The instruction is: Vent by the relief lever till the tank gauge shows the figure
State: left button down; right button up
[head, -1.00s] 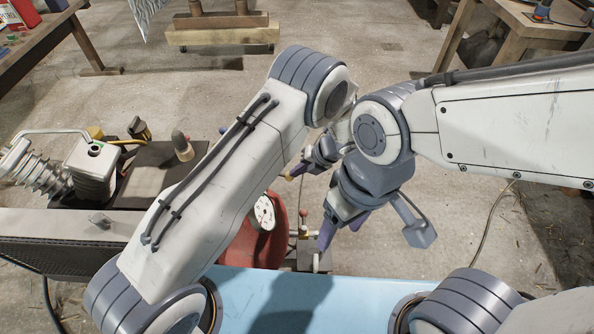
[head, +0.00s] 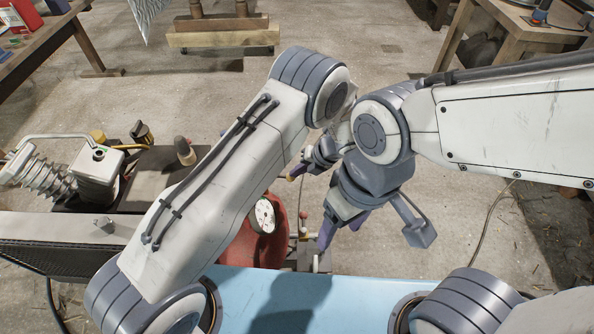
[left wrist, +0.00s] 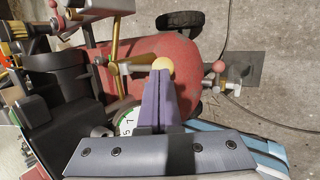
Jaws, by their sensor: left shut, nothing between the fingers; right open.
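The red tank (head: 266,240) stands beyond the pale blue surface, partly hidden by my left arm. Its white round gauge (head: 263,215) faces up; the reading is too small to tell. In the left wrist view the gauge (left wrist: 127,121) is partly covered by my gripper, with green figures on its rim. A short rod lever with a pale yellow knob (left wrist: 163,63) sticks out above the tank. My left gripper (head: 292,174) is shut and empty; its purple fingertips (left wrist: 163,73) are at the knob, overlapping it in view. Contact cannot be told. My right gripper (head: 342,232) is open and empty.
A small valve with a red ball knob (left wrist: 219,66) sits at the tank's right end, near my right gripper. A finned machine (head: 95,170) stands at the left. Workbenches (head: 515,30) are at the back. A cable lies on the floor at right.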

pick_arm(q)
jog(key=a+r+p+v, duration=0.1)
jog(key=p+v, duration=0.5)
jog(key=v, duration=0.7)
jog(key=shift+s+a+r, duration=0.2)
jog(key=shift+a+r, duration=0.4)
